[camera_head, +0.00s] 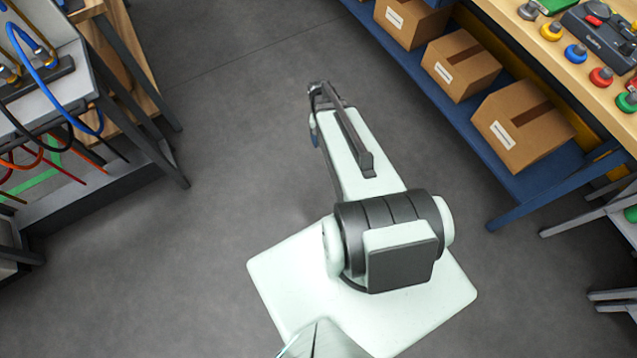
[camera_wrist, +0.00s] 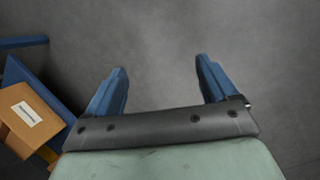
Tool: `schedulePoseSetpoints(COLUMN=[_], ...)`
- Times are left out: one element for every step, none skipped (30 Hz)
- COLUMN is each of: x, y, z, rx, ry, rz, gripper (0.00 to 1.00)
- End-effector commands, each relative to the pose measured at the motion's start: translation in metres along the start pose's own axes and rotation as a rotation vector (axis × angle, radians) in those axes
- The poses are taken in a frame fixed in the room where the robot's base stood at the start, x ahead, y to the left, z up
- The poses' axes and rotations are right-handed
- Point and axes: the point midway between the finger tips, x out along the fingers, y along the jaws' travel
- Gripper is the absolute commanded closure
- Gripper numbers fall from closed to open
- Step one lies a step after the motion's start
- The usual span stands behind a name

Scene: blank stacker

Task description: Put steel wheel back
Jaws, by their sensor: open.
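A grey metallic round piece (camera_head: 528,11), which may be the steel wheel, sits at the top edge of the head view on a wooden bench. I cannot tell for sure that it is the wheel. My gripper (camera_wrist: 160,72) shows in the wrist view with its two blue fingers wide apart and nothing between them. It hangs over bare grey floor, well away from the bench. In the head view my gripper is mostly hidden behind my arm.
The wooden bench (camera_head: 552,55) at the right carries yellow, blue, red and green round pieces and a dark device (camera_head: 603,35). Cardboard boxes (camera_head: 523,125) stand on the blue shelf (camera_head: 470,122) below. A rack with cables (camera_head: 65,85) stands at the left. The floor between is clear.

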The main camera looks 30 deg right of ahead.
Motion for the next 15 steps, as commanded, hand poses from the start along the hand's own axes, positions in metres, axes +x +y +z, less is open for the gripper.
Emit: schedulePoseSetpoints(x=[0.015, 0.023, 0.034, 0.041, 0.049, 0.059, 0.066, 0.073, 0.082, 0.088, 0.095, 0.103, 0.108, 0.114, 0.120], y=[-0.010, -0.015, -0.022, -0.026, -0.030, -0.034, -0.037, -0.040, -0.043, -0.044, -0.045, -0.047, -0.047, -0.047, -0.047], z=[0.022, 0.032, 0.046, 0.056, 0.067, 0.081, 0.091, 0.102, 0.117, 0.127, 0.138, 0.152, 0.162, 0.171, 0.183], rx=[-0.048, -0.075, -0.109, -0.136, -0.162, -0.197, -0.223, -0.248, -0.282, -0.307, -0.331, -0.364, -0.386, -0.409, -0.435], ry=[-0.022, -0.032, -0.046, -0.056, -0.066, -0.081, -0.091, -0.103, -0.117, -0.127, -0.139, -0.153, -0.163, -0.173, -0.185], rz=[0.008, 0.011, 0.015, 0.018, 0.022, 0.027, 0.031, 0.035, 0.039, 0.043, 0.047, 0.052, 0.056, 0.060, 0.064], gripper=[0.14, 0.14, 0.14, 0.14, 0.14, 0.14, 0.14, 0.14, 0.14, 0.14, 0.14, 0.14, 0.14, 0.14, 0.14])
